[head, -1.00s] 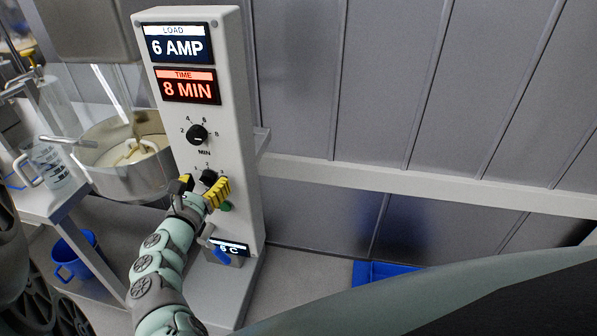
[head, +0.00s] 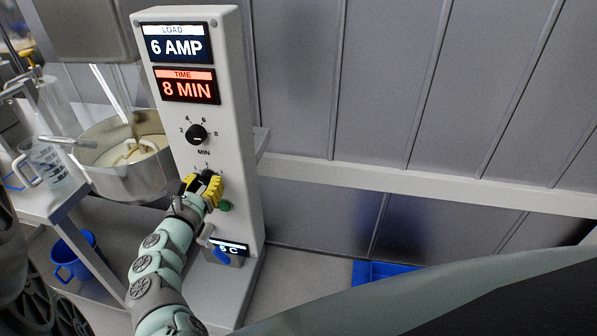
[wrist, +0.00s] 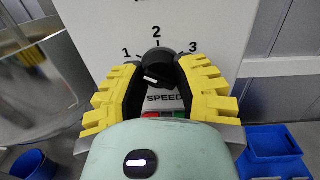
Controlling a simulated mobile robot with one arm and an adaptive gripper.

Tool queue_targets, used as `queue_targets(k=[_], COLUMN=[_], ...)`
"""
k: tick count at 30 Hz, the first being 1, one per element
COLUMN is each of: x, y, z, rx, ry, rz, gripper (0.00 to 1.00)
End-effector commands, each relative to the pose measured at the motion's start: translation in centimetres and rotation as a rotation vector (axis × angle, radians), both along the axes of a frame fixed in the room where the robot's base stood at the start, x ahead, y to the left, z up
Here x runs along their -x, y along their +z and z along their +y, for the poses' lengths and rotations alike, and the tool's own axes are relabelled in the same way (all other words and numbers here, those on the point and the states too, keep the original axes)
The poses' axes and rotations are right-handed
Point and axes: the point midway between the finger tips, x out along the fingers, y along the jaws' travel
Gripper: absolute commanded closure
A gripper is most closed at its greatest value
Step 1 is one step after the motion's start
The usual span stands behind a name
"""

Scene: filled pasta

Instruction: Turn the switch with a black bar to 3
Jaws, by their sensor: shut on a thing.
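The speed switch (wrist: 154,60) is a black knob with a raised bar, on the pale front of the control column (head: 243,150). In the wrist view it has the numbers 1, 2 and 3 around its top and SPEED printed below. A short white mark shows low on the knob; I cannot tell for sure which number the bar points to. My gripper (wrist: 157,75) has yellow ridged fingers with black inner pads, one on each side of the knob, shut on it. In the head view my gripper (head: 202,188) hides part of the switch.
A MIN dial (head: 197,134) sits above, under displays reading 8 MIN (head: 188,87) and 6 AMP (head: 176,45). A green button (head: 226,206) and a small display with a blue handle (head: 222,256) are below. A mixing bowl (head: 125,180) stands left.

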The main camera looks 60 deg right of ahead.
Motion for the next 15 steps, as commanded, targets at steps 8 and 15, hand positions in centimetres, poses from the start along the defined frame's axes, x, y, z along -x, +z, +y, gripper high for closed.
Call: queue_targets(k=[8, 15], x=[-0.02, -0.13], y=[-0.32, -0.43], z=[0.04, 0.09], rx=[-0.047, -0.127], ry=[0.002, 0.004], rz=[-0.117, -0.314], gripper=[1.0, 1.0])
